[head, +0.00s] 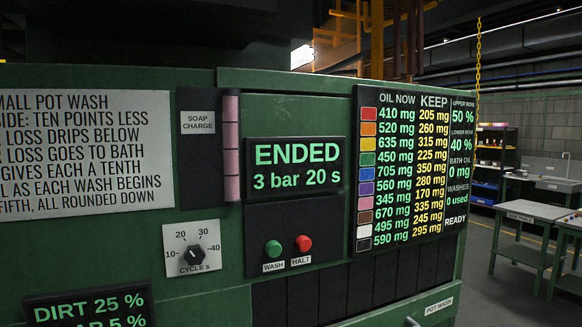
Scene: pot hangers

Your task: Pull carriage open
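A green pot wash machine (290,100) fills most of the head view. I cannot make out a carriage; the machine's lower part is cut off by the bottom edge. A small pale rounded piece (412,321) shows at that edge, too little of it to identify. A "POT WASH" label (439,305) is at the machine's lower right. The display (294,166) reads "ENDED 3 bar 20 s". Below it are a green WASH button (273,249) and a red HALT button (304,243). My gripper is not in view.
The CYCLE s dial (193,254) is at lower left. A board (408,170) lists oil amounts by colour and shows "READY", "0 used". A soap column (231,148) holds pink blocks. To the right, past open floor, are a table (535,211) and shelving (494,150); a yellow chain (478,60) hangs behind.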

